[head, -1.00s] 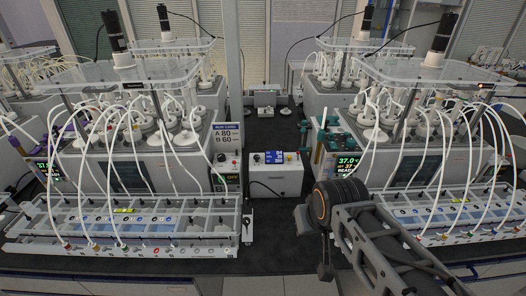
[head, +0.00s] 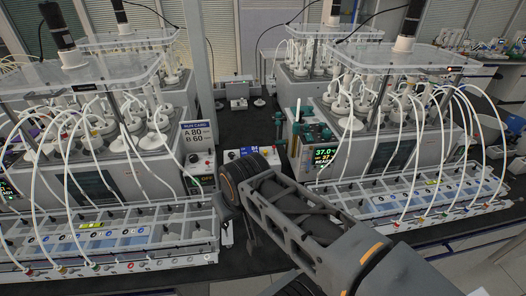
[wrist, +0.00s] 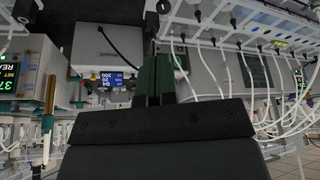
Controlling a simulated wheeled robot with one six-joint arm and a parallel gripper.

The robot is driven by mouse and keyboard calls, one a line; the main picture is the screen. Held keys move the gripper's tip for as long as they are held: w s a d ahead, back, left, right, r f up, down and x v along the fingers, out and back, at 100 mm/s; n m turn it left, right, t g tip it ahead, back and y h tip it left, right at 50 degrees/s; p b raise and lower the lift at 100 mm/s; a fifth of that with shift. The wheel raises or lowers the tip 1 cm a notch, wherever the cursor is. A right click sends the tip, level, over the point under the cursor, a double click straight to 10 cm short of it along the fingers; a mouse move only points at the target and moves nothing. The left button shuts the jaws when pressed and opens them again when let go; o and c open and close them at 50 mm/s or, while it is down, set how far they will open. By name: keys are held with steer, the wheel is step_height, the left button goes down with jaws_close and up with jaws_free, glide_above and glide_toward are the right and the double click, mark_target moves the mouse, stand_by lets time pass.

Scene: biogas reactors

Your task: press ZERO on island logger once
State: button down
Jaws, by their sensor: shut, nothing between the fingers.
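The logger (head: 231,155) is a small white box with a blue display (head: 250,150), standing between the two front reactors. In the head view my arm's end covers much of it. In the wrist view the logger (wrist: 103,50) appears upside down, left of my fingers, with its lit blue display (wrist: 111,78) below its pale front face. My gripper (wrist: 157,58) is shut and empty, its dark green fingers overlapping one side of the logger in the picture. I cannot tell whether they touch it. The ZERO button cannot be made out.
Reactor units with white tubes stand left and right, behind trays (head: 110,245) and (head: 410,205). Dark bench shows behind the logger.

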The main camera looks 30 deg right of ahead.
steer(key=w+d+r+m+t+p, duration=0.1)
steer(key=w+d+r+m, duration=0.2)
steer(key=w, duration=0.5)
steer(key=m+t+h+p, duration=0.2)
steer(key=m+t+h, duration=0.1)
steer(key=m, duration=0.7)
glide_above(265, 153)
steer(key=d, duration=0.1)
steer(key=shift+w+f, duration=0.15)
steer(key=shift+f, duration=0.5)
step_height(265, 153, down, 9)
steer(key=b, duration=0.7)
steer(key=shift+r+b, duration=0.1)
steer(key=shift+b, duration=0.3)
steer(key=shift+f, duration=0.2)
steer(key=shift+f+b, duration=0.25)
steer(key=shift+b, duration=0.25)
